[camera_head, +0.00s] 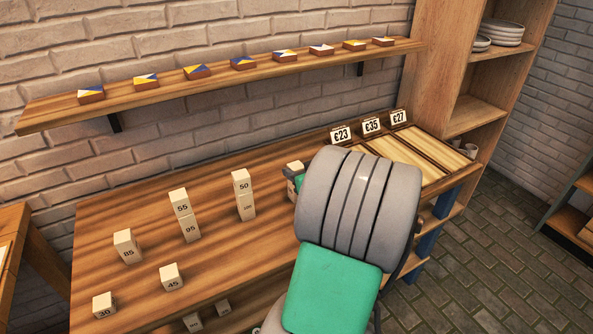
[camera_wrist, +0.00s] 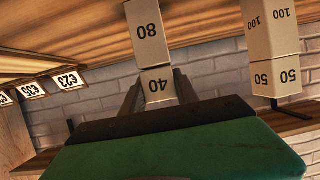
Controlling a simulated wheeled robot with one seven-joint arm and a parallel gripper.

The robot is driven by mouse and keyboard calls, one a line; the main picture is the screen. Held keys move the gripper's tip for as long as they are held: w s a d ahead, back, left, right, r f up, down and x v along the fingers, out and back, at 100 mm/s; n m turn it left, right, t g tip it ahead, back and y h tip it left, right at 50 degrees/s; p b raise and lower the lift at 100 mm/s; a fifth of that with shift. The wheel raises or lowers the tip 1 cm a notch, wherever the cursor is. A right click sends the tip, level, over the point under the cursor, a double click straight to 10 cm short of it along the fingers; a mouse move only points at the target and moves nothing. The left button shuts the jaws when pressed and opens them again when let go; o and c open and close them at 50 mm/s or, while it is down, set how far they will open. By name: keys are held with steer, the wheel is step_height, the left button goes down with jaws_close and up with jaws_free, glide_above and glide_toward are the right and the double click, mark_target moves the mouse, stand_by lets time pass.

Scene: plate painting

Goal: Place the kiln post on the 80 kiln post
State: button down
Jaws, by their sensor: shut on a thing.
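The wrist view is upside down. In it my gripper (camera_wrist: 157,88) is shut on a pale post marked 40 (camera_wrist: 158,76), with a dark finger on each side. The 80 kiln post (camera_wrist: 149,30) stands on the table, and the 40 post is lined up end to end above it. Their ends seem to meet, but I cannot tell whether they touch fully. In the head view the pale top of a post (camera_head: 295,166) shows by my gripper (camera_head: 294,180); my arm hides the rest.
A 50 post (camera_head: 241,181) stands on a 100 post (camera_head: 245,207), left of my gripper. A 55 post (camera_head: 180,202) stands on a 95 post (camera_head: 190,229). Single 85 (camera_head: 127,246), 45 (camera_head: 171,277) and 30 (camera_head: 104,305) posts stand further left. Price cards (camera_head: 371,126) are at right.

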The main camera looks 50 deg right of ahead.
steer(key=shift+f, duration=0.15)
steer(key=c, duration=0.9)
jaws_free()
